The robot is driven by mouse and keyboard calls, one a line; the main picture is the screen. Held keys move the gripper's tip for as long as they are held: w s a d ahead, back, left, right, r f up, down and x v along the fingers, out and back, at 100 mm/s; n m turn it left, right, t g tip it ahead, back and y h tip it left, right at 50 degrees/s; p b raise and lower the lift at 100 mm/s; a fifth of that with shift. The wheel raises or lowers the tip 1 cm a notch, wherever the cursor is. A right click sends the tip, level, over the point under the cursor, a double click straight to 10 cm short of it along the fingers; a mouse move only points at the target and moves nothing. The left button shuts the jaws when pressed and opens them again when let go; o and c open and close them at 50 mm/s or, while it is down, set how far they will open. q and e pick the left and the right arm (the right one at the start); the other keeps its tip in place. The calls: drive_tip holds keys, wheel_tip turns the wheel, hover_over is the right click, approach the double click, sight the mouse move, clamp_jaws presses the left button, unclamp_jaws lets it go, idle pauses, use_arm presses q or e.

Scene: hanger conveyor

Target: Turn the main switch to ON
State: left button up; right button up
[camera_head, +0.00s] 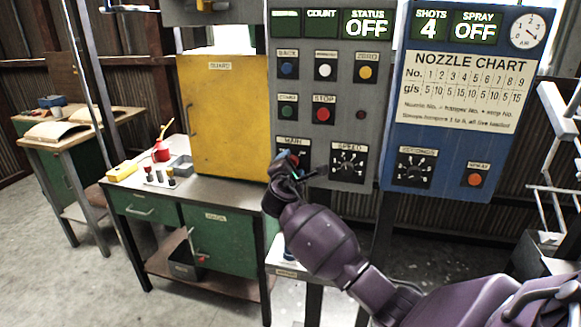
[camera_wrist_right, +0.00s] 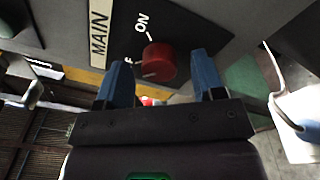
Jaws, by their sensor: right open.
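The main switch is a red round knob (camera_wrist_right: 159,60) on a black plate, with the MAIN label (camera_wrist_right: 100,32) beside it and ON printed above. Part of the OFF marking is hidden by a finger; a faint pale mark on the knob lies on that side. My right gripper (camera_wrist_right: 166,76) is open, its two blue fingers apart on either side of the knob in the wrist view. I cannot tell whether they touch it. In the head view, the right gripper (camera_head: 286,166) is at the MAIN plate and partly covers the knob. My left gripper is not in view.
The grey panel (camera_head: 342,97) also holds a STOP button (camera_head: 323,115) and a SPEED dial (camera_head: 347,162) close right of the gripper. The STATUS display (camera_head: 368,23) reads OFF. A yellow guard (camera_head: 228,118) stands left. A blue panel (camera_head: 440,140) is right.

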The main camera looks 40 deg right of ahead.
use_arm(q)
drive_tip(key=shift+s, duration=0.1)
use_arm(e)
drive_tip(key=shift+w+d, duration=0.1)
drive_tip(key=shift+c, duration=0.3)
drive_tip(key=c, duration=0.9)
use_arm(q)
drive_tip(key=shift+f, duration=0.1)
use_arm(e)
drive_tip(key=shift+o, duration=0.2)
